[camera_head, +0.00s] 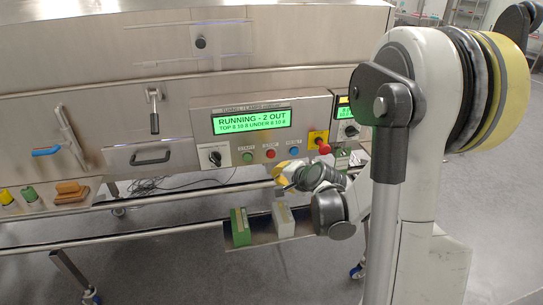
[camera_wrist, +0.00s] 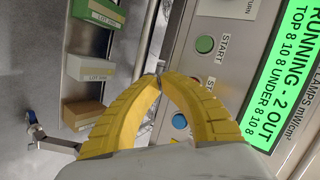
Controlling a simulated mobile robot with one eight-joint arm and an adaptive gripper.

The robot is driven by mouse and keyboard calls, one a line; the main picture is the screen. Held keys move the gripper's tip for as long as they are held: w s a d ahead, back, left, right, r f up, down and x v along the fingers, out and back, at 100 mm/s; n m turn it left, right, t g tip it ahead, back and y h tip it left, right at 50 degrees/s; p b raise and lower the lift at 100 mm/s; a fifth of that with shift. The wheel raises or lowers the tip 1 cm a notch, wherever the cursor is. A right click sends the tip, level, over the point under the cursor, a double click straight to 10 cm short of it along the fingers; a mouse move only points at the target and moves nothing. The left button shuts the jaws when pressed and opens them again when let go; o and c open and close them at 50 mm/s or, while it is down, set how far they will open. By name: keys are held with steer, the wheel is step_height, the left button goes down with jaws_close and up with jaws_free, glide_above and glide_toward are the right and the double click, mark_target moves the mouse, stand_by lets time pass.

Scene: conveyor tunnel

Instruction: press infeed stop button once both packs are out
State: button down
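My gripper (camera_head: 282,176) is just below the control panel (camera_head: 205,120) in the head view. In the wrist view its yellow fingers (camera_wrist: 159,80) meet at the tips, shut with nothing visible between them. The red button (camera_head: 271,154) sits between the green start button (camera_head: 247,157) and a blue button (camera_head: 295,150). In the wrist view the red button is mostly hidden behind a finger. A green pack (camera_head: 240,228) and a whitish pack (camera_head: 283,220) stand on the dark tray (camera_head: 262,241). The display (camera_head: 251,121) reads RUNNING - 2 OUT.
A red mushroom button on yellow (camera_head: 323,146) is at the panel's right. The wrist view also shows a brown block (camera_wrist: 83,115) beside the packs. A rail (camera_head: 150,201) runs below the machine. A brown block (camera_head: 70,192) lies on the left ledge.

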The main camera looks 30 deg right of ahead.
glide_toward(268, 161)
steer(key=shift+w+a+f, duration=0.2)
steer(key=shift+w+f, duration=0.6)
steer(key=shift+f, duration=0.05)
steer(key=shift+w+a+f, duration=0.2)
steer(key=shift+w+f, duration=0.6)
steer(key=shift+f, duration=0.05)
steer(key=shift+w+d, duration=0.15)
steer(key=shift+w, duration=0.25)
steer(key=shift+w+d, duration=0.15)
steer(key=shift+w, duration=0.4)
stand_by(0.8)
steer(key=shift+s, duration=0.15)
steer(key=shift+s+a, duration=0.3)
steer(key=shift+s, duration=0.5)
steer(key=s, duration=0.2)
steer(key=s+a+b, duration=0.1)
steer(key=s, duration=0.1)
steer(key=shift+s+a, duration=0.15)
steer(key=shift+s, duration=0.25)
